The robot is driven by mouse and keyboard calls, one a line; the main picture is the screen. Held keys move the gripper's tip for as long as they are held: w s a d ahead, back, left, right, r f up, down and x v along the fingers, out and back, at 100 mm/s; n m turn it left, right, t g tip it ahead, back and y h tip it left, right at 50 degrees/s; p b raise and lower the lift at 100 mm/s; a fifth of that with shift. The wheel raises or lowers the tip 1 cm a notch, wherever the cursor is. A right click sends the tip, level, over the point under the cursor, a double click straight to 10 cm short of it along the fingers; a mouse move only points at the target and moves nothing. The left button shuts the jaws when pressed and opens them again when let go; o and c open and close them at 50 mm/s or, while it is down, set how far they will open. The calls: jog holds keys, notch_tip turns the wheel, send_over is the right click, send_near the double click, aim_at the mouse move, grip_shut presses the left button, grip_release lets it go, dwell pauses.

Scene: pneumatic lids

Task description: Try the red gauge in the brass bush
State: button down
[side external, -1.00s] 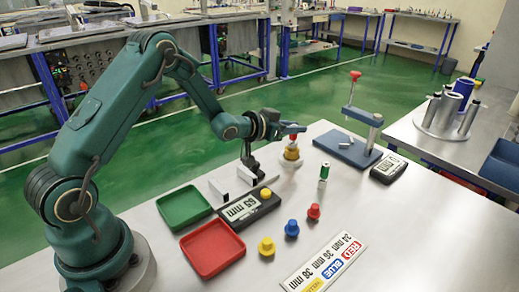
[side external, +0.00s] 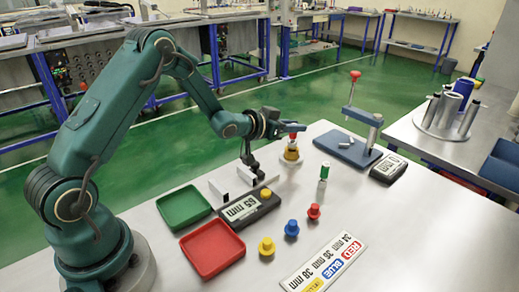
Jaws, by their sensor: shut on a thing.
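My gripper (side external: 293,130) is at the back of the table, shut on the red gauge (side external: 293,139). The gauge is small, with a red part and a pale part below it. It is upright over the brass bush (side external: 291,155), a yellowish ring-like piece standing on the table. At this size I cannot tell whether the gauge's lower end is inside the bush or just above it. The gripper hides the top of the gauge.
A green-banded cylinder (side external: 323,172) stands to the right. A blue-based stand (side external: 347,150) and a display (side external: 389,168) lie beyond. Red (side external: 314,211), blue (side external: 292,228) and yellow (side external: 266,246) knobbed pieces stand in front, near a label plate (side external: 323,265). Green (side external: 184,208) and red (side external: 212,249) trays are left.

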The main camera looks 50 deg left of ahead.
jog(key=shift+r, duration=0.2)
jog(key=shift+r, duration=2.4)
